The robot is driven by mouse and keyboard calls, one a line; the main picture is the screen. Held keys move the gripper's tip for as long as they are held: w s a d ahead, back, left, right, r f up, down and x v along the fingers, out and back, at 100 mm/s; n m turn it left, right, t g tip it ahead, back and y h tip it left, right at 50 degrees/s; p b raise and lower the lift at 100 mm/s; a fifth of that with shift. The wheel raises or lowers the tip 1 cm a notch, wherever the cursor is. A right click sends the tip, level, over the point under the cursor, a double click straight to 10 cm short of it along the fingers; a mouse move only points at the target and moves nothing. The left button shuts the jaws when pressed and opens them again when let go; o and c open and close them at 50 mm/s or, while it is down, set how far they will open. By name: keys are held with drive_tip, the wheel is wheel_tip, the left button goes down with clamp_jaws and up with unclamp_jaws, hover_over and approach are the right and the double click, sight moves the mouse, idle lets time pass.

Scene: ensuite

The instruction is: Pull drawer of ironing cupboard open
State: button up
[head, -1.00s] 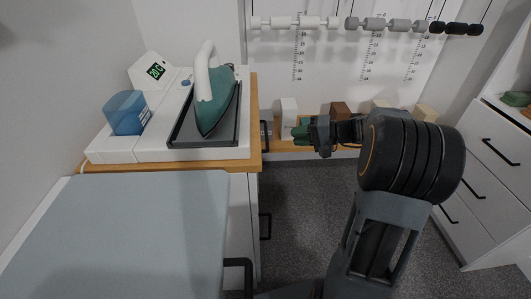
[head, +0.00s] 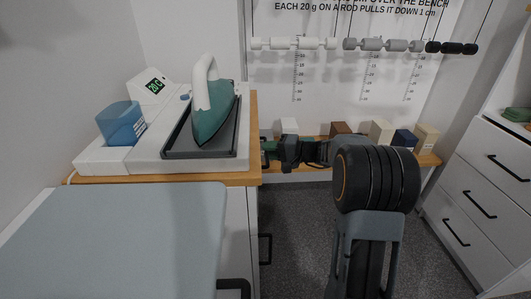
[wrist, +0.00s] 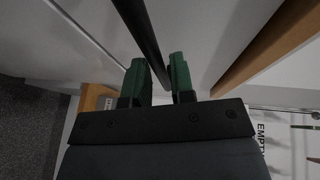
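The ironing cupboard (head: 252,215) stands at the left under a wood-edged top (head: 215,180), with an iron (head: 210,105) on it. Its front faces right, and its drawers look shut. My gripper (head: 265,150) is at the upper part of this front, just below the top's edge. In the wrist view, the green fingertips (wrist: 160,72) are apart, with a dark bar handle (wrist: 143,32) running between them. In the head view my gripper hides this handle. A lower handle (head: 265,249) is visible.
A grey-blue board (head: 120,240) fills the near left, with a dark handle (head: 234,286) beside it. A low bench (head: 300,165) with several blocks runs along the back wall. A white drawer unit (head: 480,190) stands at the right. Grey floor (head: 300,225) lies between.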

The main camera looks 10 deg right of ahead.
drive_tip(key=shift+x, duration=0.8)
drive_tip(key=shift+c, duration=0.5)
clamp_jaws()
